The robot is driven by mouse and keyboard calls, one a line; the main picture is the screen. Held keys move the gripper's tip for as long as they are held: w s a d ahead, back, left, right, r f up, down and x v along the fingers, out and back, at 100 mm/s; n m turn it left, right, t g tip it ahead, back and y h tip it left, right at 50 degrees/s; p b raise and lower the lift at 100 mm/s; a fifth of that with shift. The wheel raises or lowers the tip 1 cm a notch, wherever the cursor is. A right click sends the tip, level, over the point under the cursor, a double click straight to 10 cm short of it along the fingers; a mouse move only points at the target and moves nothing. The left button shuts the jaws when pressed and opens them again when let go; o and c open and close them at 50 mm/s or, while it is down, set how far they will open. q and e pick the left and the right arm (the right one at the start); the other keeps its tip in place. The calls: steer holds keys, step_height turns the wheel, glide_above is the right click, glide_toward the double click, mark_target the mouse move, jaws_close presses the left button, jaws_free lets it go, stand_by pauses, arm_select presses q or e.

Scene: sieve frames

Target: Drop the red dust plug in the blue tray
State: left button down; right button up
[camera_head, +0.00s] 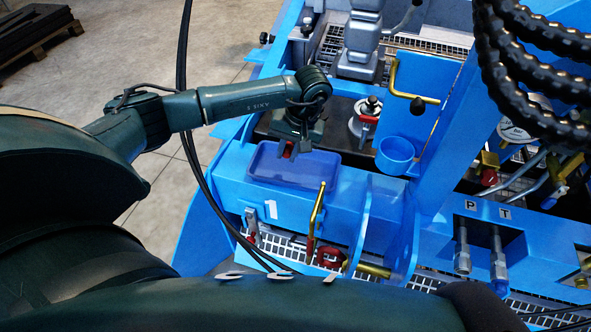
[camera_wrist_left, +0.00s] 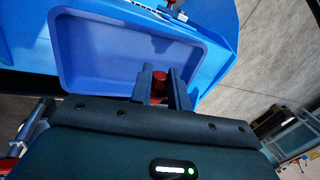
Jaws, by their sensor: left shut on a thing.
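The blue tray (camera_head: 265,170) is a shallow rectangular tray on the blue machine frame, left of centre in the head view. It also shows in the left wrist view (camera_wrist_left: 95,45), and it looks empty. My left gripper (camera_head: 291,151) is above the tray's back edge in the head view. It is shut on the red dust plug (camera_head: 288,149), which sits between the two dark fingers in the left wrist view (camera_wrist_left: 159,84). There the plug shows near the tray's lower right edge. I cannot tell its exact height above the tray. My right gripper is not in view.
A blue cup-like holder (camera_head: 396,155) stands right of the tray. A yellow-handled lever (camera_head: 317,212) rises in front of the tray, with red parts (camera_head: 330,257) below it. Black ribbed hoses (camera_head: 530,45) hang at upper right. A red-handled valve (camera_head: 368,118) stands behind the tray.

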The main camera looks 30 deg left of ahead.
arm_select(q)
steer(key=c, duration=1.3)
jaws_free()
steer(key=shift+o, duration=0.2)
steer(key=p+v, duration=0.2)
steer(key=v, duration=1.1)
steer(key=shift+r, duration=0.2)
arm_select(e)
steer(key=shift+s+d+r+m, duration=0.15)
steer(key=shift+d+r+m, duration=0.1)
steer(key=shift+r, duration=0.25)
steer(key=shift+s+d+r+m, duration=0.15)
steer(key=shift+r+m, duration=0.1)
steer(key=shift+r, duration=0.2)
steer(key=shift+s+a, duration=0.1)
